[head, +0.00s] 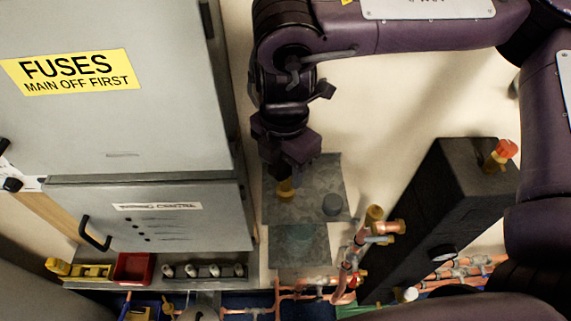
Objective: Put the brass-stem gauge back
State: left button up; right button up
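My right gripper (288,174) points down over a grey mottled plate (310,212) in the middle of the view. A small brass-yellow piece (285,189) shows right at its fingertips. It may be the stem of the brass-stem gauge, but no dial is visible there. The dark fingers overlap it, so I cannot tell whether they grip it or only sit above it. My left gripper is not in view.
The grey fuse cabinet (120,90) fills the left. A red bin (133,268) and a row of fittings (203,270) lie below the cabinet.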

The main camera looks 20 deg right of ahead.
jog(key=shift+r, duration=0.2)
notch_tip(320, 180, up, 12)
jog(key=shift+s+r+b, duration=0.1)
jog(key=shift+b, duration=0.25)
dwell(0.6)
